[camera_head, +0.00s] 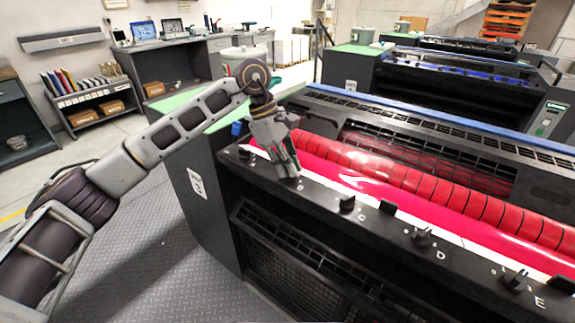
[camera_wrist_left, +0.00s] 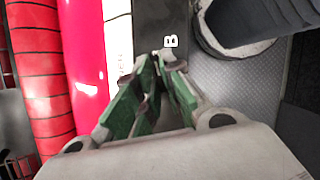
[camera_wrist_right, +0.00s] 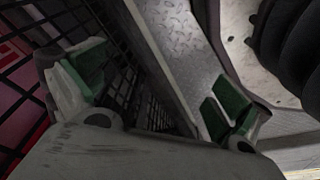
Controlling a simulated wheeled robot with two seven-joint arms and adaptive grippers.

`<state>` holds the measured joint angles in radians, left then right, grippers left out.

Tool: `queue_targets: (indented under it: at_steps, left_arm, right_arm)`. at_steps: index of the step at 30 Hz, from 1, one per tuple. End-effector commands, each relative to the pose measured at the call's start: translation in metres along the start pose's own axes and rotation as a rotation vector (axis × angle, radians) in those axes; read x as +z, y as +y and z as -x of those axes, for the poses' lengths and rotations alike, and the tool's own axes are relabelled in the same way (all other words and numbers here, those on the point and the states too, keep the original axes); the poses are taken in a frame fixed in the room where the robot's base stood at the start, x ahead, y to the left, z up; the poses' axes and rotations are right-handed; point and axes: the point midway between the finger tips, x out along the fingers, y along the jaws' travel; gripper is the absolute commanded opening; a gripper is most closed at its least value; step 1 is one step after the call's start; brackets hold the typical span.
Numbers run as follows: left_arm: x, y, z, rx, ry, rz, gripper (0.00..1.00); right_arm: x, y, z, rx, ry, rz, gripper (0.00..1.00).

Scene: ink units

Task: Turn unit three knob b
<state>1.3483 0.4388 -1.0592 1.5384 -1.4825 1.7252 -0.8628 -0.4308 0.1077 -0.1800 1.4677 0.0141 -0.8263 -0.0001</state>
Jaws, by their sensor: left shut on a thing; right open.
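The unit with red ink rollers (camera_head: 400,175) fills the right of the head view; its side sign (camera_head: 197,184) is too small to read surely. A row of dark knobs labelled with letters runs along its front ledge. My left gripper (camera_head: 288,172) points down onto the ledge left of knob C (camera_head: 347,203). In the left wrist view, my left gripper (camera_wrist_left: 160,65) is closed in beside the letter B (camera_wrist_left: 170,41). Its fingers cover most of knob b, gripped between them. My right gripper (camera_wrist_right: 155,95) is open and empty near a black mesh grille, outside the head view.
Knob D (camera_head: 423,238) and knob E (camera_head: 515,280) stand further right on the ledge. A knob (camera_head: 245,152) is left of my gripper. More units (camera_head: 440,75) stand behind. The metal floor (camera_head: 150,240) at the left is clear.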

Motion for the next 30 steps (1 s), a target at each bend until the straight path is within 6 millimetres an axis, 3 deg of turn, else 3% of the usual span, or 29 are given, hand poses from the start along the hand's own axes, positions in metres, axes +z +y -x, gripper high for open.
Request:
queue_targets:
  at_steps: [7, 8, 12, 30]
  left_arm:
    - [-0.001, -0.001, -0.004, -0.009, 0.004, -0.001, 0.00]
    - [-0.001, -0.002, -0.004, -0.009, 0.004, -0.001, 0.14]
    - [-0.001, -0.001, -0.004, -0.008, 0.003, 0.000, 0.31]
    - [-0.001, 0.000, 0.010, -0.001, 0.003, 0.000, 0.31]
  right_arm:
    - [0.001, 0.001, -0.001, 0.001, -0.001, 0.001, 1.00]
    - [0.001, 0.001, -0.001, 0.001, -0.001, 0.001, 1.00]
    - [0.001, 0.001, -0.001, 0.001, -0.001, 0.001, 1.00]
    - [0.003, 0.002, 0.000, 0.002, -0.003, 0.001, 1.00]
